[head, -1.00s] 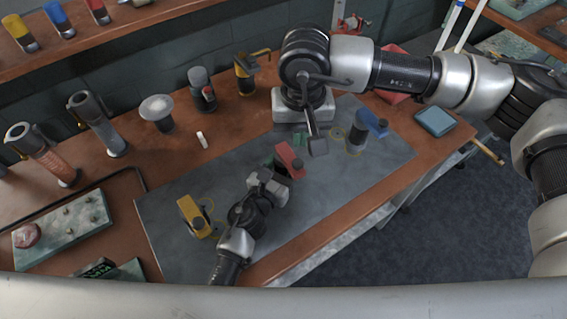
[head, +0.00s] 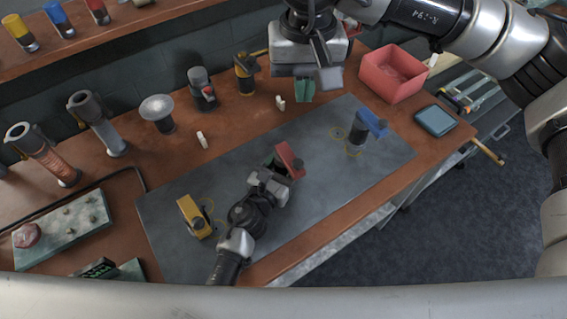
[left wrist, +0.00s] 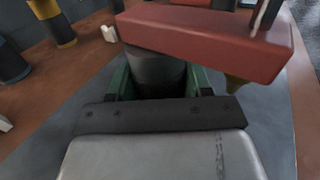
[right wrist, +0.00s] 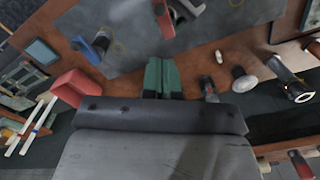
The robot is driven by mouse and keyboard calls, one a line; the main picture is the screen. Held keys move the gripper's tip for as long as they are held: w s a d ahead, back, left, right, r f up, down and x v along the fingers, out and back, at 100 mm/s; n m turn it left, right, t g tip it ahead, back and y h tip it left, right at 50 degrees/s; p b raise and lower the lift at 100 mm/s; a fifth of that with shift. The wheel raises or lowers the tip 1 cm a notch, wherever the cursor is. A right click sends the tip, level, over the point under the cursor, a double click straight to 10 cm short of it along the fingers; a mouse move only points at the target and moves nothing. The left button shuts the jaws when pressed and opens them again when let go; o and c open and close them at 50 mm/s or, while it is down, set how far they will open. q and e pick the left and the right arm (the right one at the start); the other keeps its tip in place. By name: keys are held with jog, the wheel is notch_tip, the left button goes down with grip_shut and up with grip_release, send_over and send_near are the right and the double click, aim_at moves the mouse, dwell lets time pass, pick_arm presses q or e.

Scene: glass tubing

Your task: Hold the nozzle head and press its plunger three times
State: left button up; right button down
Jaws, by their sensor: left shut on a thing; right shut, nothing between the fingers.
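A nozzle head with a red block top (head: 289,158) and a dark round body stands on the grey mat (head: 230,165). In the left wrist view the red top (left wrist: 215,45) spans the upper part, above the dark body (left wrist: 155,72). My left gripper (head: 270,163) is shut on that body, its green fingers on either side. I cannot clearly make out the plunger. My right gripper (head: 305,90) is shut and empty, raised beyond the mat's back edge and apart from the nozzle head. Its green fingers (right wrist: 162,77) are together in the right wrist view.
A yellow-topped nozzle head (head: 190,214) and a blue-topped one (head: 372,123) stand on the mat either side. A red bin (head: 394,75) and blue-grey tray (head: 435,121) are at the right. Small white pieces (head: 202,140) and several tool stands line the back.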

dwell(0.3)
pick_arm(q)
jog(key=o, duration=1.2)
jog(key=v, duration=1.2)
jog(key=shift+f, duration=0.1)
